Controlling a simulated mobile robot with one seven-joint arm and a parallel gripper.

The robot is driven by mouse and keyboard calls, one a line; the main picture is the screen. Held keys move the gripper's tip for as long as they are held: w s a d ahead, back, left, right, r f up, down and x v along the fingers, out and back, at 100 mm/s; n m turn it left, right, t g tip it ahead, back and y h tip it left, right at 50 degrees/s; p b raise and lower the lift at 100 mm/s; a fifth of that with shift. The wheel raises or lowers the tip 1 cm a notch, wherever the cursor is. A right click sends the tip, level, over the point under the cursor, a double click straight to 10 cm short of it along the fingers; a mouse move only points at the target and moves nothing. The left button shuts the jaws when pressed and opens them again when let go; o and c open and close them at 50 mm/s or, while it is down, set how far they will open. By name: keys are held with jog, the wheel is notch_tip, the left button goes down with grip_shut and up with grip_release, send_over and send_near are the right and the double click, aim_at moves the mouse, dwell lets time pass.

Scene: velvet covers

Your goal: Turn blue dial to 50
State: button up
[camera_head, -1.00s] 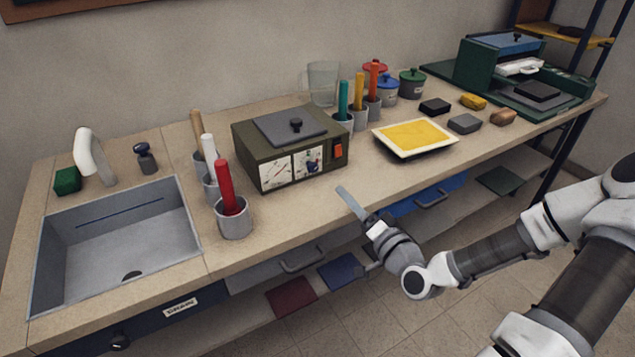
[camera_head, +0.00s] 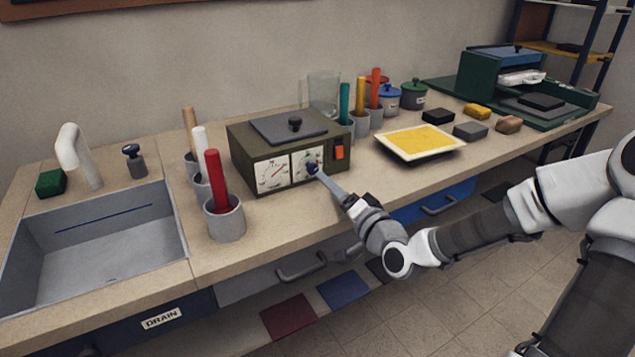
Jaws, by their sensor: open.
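An olive-green box (camera_head: 241,160) with a grey lid stands on the bench. Its front has two white dial faces, the left one (camera_head: 271,175) with a red pointer and the right one (camera_head: 306,156) with a dark blue knob (camera_head: 313,168). An orange-red switch (camera_head: 339,153) is to their right. My gripper (camera_head: 318,173) is at the blue knob, its fingertips reaching it from the lower right. The jaws are open; I cannot tell whether they touch the knob. The fingers cover part of the right dial, so its reading cannot be made out.
Cups with red (camera_head: 214,180), white and tan handles stand left of the box. A tray with a yellow surface (camera_head: 420,142) lies to the right. Cups with coloured handles and lidded pots stand behind. The bench front (camera_head: 270,222) before the box is clear.

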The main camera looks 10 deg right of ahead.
aim_at(314, 171)
jog(key=b+x, duration=0.1)
jog(key=x, duration=0.5)
jog(key=shift+w+a, duration=0.1)
jog(key=shift+w, duration=0.25)
grip_shut()
